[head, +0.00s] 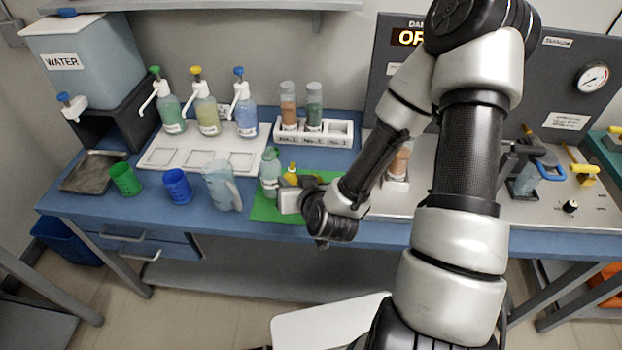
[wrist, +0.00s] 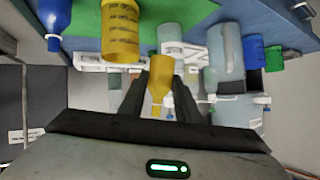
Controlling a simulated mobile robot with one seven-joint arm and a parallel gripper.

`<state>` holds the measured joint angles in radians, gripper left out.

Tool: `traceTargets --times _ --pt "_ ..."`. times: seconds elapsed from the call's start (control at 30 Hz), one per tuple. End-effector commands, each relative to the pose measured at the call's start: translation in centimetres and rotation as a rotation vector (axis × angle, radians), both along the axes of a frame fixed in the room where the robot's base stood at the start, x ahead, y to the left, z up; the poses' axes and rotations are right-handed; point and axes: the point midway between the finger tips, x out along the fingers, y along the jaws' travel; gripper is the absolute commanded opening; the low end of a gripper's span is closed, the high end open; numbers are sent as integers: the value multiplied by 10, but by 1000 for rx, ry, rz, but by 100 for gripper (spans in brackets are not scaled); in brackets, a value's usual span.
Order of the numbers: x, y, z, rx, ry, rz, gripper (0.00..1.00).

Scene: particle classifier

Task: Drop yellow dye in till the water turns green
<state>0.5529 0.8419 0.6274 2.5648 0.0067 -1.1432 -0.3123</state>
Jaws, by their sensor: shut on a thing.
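My gripper (wrist: 156,85) is shut on a small yellow dropper bottle (wrist: 161,78) with a tapered nozzle; its yellow top (head: 292,169) shows in the head view. The bottle appears upright just above or on the green mat. A pale blue-green container (head: 270,172) stands close to its left; it shows at the top of the upside-down wrist view (wrist: 172,38). A yellow vessel with dark scale marks (wrist: 121,32) and a blue bottle with a nozzle (wrist: 52,20) are near my gripper in the wrist view.
A clear pitcher (head: 221,186), blue cup (head: 177,187) and green cup (head: 125,179) stand left of the green mat (head: 262,208). Pump bottles (head: 207,110) and a white tube rack (head: 343,133) are behind. The white tray (head: 158,158) is empty in front.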

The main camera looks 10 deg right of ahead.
Motion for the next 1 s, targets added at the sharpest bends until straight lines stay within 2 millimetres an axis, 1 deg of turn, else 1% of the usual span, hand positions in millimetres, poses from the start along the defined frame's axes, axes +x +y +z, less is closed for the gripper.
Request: traceTargets --times 0.03,0.1,0.3,0.53,0.67,0.77,0.87,1.0 --pt "-2 5 -1 -30 -5 8 7" --pt "-2 5 -20 -53 -13 6 7" --pt "-3 10 -45 -113 -30 10 7" --pt "-4 12 -65 -165 -43 11 7" --pt "-5 13 -69 -179 -47 11 7" --pt "-5 13 -68 -185 -49 10 7" --pt "-5 13 -62 -187 -49 10 7" --pt "-5 14 -48 -187 -49 12 7"
